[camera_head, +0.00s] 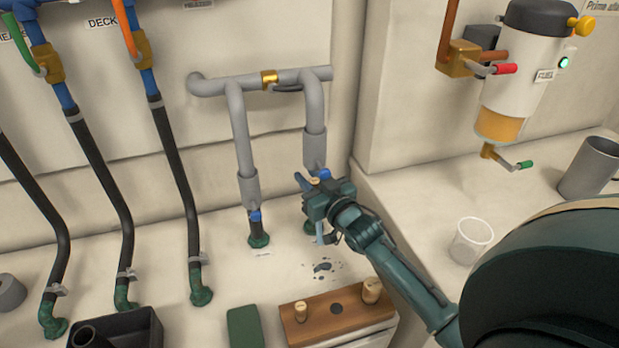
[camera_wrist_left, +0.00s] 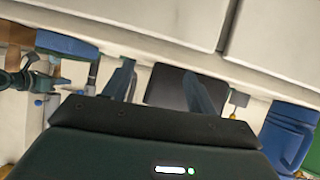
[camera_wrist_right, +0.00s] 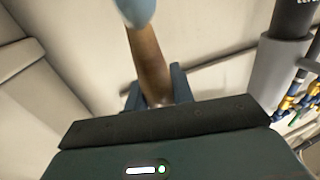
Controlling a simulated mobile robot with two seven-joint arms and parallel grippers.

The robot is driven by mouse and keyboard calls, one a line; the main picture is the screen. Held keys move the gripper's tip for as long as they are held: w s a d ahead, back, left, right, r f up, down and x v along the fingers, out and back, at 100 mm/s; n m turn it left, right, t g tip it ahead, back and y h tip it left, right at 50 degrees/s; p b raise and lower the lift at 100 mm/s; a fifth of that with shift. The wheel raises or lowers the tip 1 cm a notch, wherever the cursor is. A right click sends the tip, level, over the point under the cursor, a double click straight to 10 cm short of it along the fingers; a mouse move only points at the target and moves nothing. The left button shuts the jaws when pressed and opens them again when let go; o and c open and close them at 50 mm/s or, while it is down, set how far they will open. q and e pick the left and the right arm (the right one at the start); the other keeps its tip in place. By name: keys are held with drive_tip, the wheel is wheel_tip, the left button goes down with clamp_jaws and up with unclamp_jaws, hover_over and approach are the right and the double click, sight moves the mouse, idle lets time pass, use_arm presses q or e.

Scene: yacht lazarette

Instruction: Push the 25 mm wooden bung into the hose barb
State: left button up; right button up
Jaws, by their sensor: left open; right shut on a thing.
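My right gripper (camera_head: 316,188) is shut on the wooden bung (camera_wrist_right: 150,65), a brown tapered piece between its fingers in the right wrist view. A blurred pale blue thing (camera_wrist_right: 136,10) is at the bung's far end; I cannot tell whether they touch. I cannot tell which part is the hose barb. My left gripper (camera_wrist_left: 160,85) is open in the left wrist view, with nothing seen held.
A wooden block (camera_head: 325,323) holds two bungs (camera_head: 301,311) (camera_head: 371,290) and has an empty hole. A clear cup (camera_head: 471,240) and grey cup (camera_head: 590,168) stand right. Black hoses (camera_head: 180,180) run down the left.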

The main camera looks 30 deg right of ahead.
drive_tip(key=shift+s+f+b, duration=0.1)
drive_tip(key=shift+f+b, duration=1.05)
drive_tip(key=shift+f, duration=1.05)
idle(0.5)
drive_tip(key=o, duration=1)
drive_tip(key=shift+a, duration=0.1)
drive_tip(key=shift+o, duration=0.2)
